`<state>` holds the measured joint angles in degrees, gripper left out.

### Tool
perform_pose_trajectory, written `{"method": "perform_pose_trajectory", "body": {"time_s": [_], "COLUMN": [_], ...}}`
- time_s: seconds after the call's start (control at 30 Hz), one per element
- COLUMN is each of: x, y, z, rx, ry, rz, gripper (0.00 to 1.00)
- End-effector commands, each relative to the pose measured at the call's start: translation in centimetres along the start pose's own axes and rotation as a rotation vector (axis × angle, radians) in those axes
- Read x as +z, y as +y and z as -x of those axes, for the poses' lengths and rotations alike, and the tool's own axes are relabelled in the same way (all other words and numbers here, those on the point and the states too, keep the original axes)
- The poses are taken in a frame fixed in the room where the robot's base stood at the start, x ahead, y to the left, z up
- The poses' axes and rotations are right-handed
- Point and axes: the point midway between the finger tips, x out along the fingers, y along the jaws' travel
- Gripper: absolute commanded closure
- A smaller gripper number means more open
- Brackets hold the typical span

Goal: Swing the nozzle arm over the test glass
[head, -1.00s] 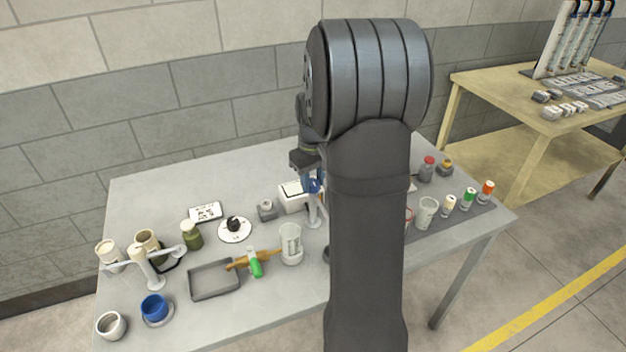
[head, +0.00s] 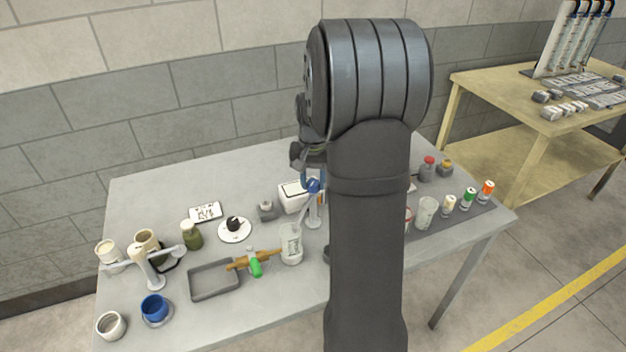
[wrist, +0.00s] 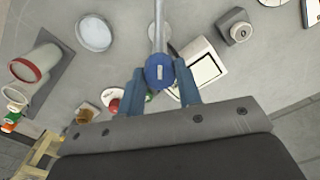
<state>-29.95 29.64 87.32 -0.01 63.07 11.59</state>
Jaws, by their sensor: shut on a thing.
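The nozzle arm is a thin silver tube (wrist: 158,28) with a blue knob (wrist: 159,70), on a white post (head: 314,212). My gripper (wrist: 160,88) has its blue fingers shut on the knob, one on each side; in the head view the knob (head: 313,186) shows just below my wrist. The tube slants from the knob down-left to the mouth of the clear test glass (head: 291,248), and its outer end appears over the rim. I cannot tell if it is centred. The tube's end is outside the wrist view.
A white box with a screen (wrist: 204,68) stands close beside the post. A clear cup (head: 426,213) and small capped bottles (head: 469,198) stand at the right. My arm hides the table's middle.

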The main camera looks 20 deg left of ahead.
Motion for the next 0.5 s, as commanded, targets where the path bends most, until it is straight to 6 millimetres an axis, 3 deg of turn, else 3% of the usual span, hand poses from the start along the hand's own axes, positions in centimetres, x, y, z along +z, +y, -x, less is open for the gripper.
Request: {"method": "perform_pose_trajectory", "body": {"time_s": [0.5], "x": [-0.07], "y": [0.01], "z": [0.12], "rx": [-0.001], "ry": [0.003], "rz": [-0.128], "gripper": [1.0]}}
